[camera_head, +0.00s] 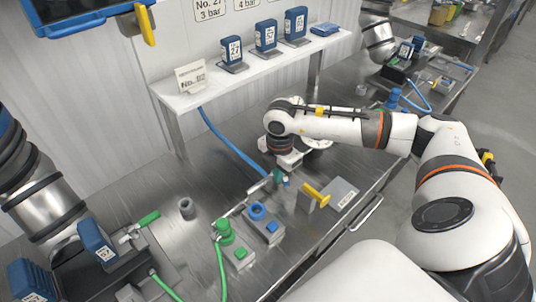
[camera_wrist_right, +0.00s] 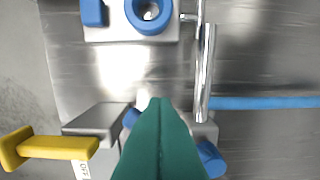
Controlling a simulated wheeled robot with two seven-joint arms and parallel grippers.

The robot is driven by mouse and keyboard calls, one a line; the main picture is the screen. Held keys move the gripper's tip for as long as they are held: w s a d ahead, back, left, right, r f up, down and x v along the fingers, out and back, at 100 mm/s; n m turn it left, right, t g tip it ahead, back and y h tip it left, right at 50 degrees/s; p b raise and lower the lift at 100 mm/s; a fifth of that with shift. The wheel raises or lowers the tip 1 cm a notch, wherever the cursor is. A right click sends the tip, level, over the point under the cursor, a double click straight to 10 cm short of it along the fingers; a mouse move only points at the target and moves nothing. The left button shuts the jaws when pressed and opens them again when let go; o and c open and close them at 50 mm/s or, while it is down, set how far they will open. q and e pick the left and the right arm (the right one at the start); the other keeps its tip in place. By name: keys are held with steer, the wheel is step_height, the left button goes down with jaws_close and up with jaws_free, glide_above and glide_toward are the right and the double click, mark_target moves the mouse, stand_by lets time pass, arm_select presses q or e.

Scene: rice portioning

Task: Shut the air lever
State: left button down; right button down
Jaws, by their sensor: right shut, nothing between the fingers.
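A bare metal lever (camera_head: 259,187) lies by the end of a blue hose (camera_head: 228,148). In the right wrist view the lever (camera_wrist_right: 205,75) lies across the line of the blue hose (camera_wrist_right: 265,103). My right gripper (camera_head: 281,178) is at the hose end, beside the lever. Its teal fingers (camera_wrist_right: 160,140) are shut and empty, and they hide part of the fitting below. I cannot tell whether they touch the lever. My left gripper is not in view.
A yellow handle (camera_head: 316,195) stands close on the right, by a grey plate (camera_head: 341,192). A blue ring (camera_head: 257,211) and a green fitting (camera_head: 225,232) sit on blocks in front. A white shelf (camera_head: 190,100) with blue units stands behind.

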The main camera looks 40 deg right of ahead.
steer(key=shift+s, duration=0.1)
steer(key=shift+s+d, duration=0.65)
steer(key=shift+d, duration=0.25)
step_height(320, 180, up, 7)
steer(key=p, duration=0.3)
steer(key=shift+s+d+p, duration=0.3)
steer(key=shift+s+p, duration=0.05)
stand_by(0.8)
